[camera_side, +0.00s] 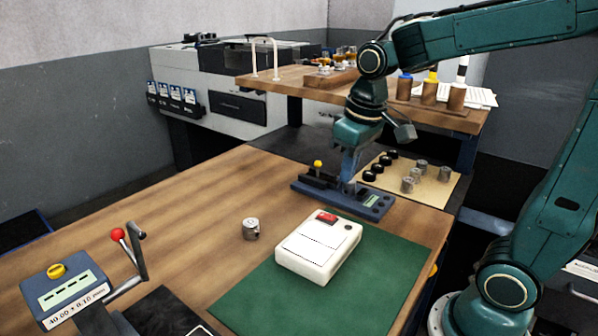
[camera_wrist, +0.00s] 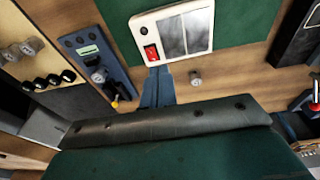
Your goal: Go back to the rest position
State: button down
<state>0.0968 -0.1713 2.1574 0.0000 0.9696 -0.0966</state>
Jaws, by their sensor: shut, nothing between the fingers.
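My gripper (camera_side: 347,179) points down, fingers shut and empty, in front of or above the blue gauge fixture (camera_side: 372,206) in the side view. I cannot tell the exact height. In the wrist view the gripper fingers (camera_wrist: 157,75) are together, between the blue fixture (camera_wrist: 110,72) and the white scale (camera_wrist: 172,32). The fixture has a yellow knob and a small green display. A round grey piece (camera_wrist: 97,75) shows at the fixture in the wrist view.
The white scale (camera_side: 318,248) sits on a green mat (camera_side: 255,298). A metal cylinder (camera_side: 251,230) stands alone on the wooden table. A beige board (camera_side: 432,190) holds black rings and metal cylinders. A red-knobbed lever device (camera_side: 119,236) stands front left. A raised wooden shelf (camera_side: 300,85) carries jars behind.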

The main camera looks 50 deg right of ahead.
jog(key=s+a+r+t, duration=0.1)
jog(key=s+a+t, duration=0.2)
jog(key=s, duration=0.9)
jog(key=shift+r, duration=0.2)
